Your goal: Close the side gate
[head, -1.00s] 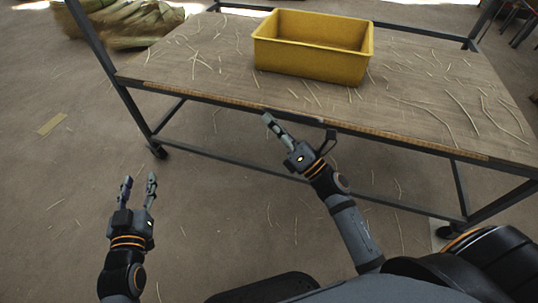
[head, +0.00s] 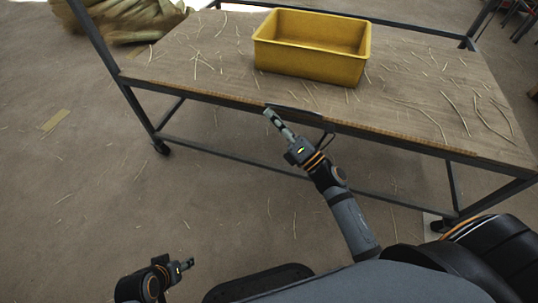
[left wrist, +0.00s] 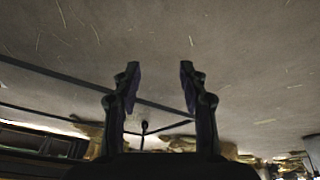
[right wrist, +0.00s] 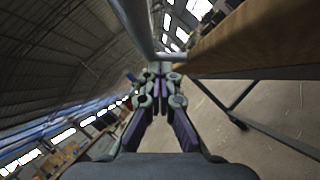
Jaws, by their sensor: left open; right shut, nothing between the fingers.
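The cart (head: 185,65) has a wooden top and a dark metal frame. A dark bar (head: 297,112) lies along its near edge; I cannot tell whether it is the side gate. My right gripper (head: 268,114) is shut and empty, with its fingertips by the left end of that bar at the tabletop edge. In the right wrist view its fingers (right wrist: 160,92) are together below a grey bar (right wrist: 138,25) and beside the wooden edge (right wrist: 235,45). My left gripper (head: 191,263) is low at the bottom left, away from the cart; the left wrist view shows its fingers (left wrist: 160,85) apart and empty.
A yellow bin (head: 310,62) stands on the tabletop among scattered straws. The floor left of the cart is clear apart from loose straws and a tape strip (head: 54,120).

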